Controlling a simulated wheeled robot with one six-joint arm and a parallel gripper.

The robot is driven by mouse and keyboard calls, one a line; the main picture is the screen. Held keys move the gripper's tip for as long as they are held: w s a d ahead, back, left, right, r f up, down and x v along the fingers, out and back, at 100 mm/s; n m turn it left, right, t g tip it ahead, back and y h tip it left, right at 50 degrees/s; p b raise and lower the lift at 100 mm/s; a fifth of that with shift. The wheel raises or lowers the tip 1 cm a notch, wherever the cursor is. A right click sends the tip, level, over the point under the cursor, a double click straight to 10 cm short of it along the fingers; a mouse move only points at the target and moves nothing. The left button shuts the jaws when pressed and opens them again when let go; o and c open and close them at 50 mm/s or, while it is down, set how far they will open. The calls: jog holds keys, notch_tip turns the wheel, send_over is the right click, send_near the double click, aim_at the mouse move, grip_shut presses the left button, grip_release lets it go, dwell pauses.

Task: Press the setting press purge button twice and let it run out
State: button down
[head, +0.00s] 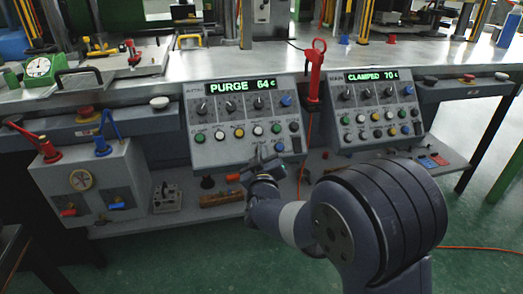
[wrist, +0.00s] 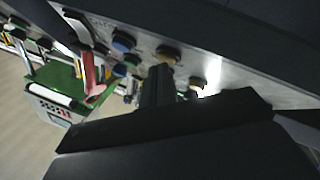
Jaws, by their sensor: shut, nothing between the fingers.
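The setting press panel (head: 208,158) is the left grey sloped box in the head view. Its green display (head: 243,85) reads PURGE 64 c. Below it are knobs, a blue button (head: 286,100) and a row of coloured buttons, including a yellow one (head: 239,132). I cannot read which is the purge button. My gripper (head: 262,158) is shut and empty in front of the panel's lower edge, hiding part of its lower buttons. In the wrist view the dark fingers (wrist: 156,88) point at the panel close to a brownish button (wrist: 168,53); whether they touch is unclear.
The main panel (head: 343,135) at right reads CLAMPED 70 c. A red lever (head: 315,70) stands between the panels. A grey box (head: 90,185) with red and blue handles is at left. A low shelf (head: 175,222) with small parts lies beneath the panels.

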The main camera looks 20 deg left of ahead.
dwell(0.3)
jog(key=shift+s+d+r+p, duration=0.35)
jog(key=shift+s+r, duration=0.1)
jog(key=shift+s, duration=0.1)
jog(key=shift+r, duration=0.1)
jog(key=s+d+r+p, duration=0.2)
jog(key=s+r, duration=0.1)
jog(key=shift+s, duration=0.15)
dwell(0.4)
dwell(0.4)
jog(key=shift+s+d+r+p, duration=0.4)
jog(key=shift+s+r+p, duration=0.05)
jog(key=shift+s+r, duration=0.2)
jog(key=shift+s+d+r+p, duration=0.35)
jog(key=shift+s+r+p, duration=0.1)
jog(key=shift+s+r, duration=0.15)
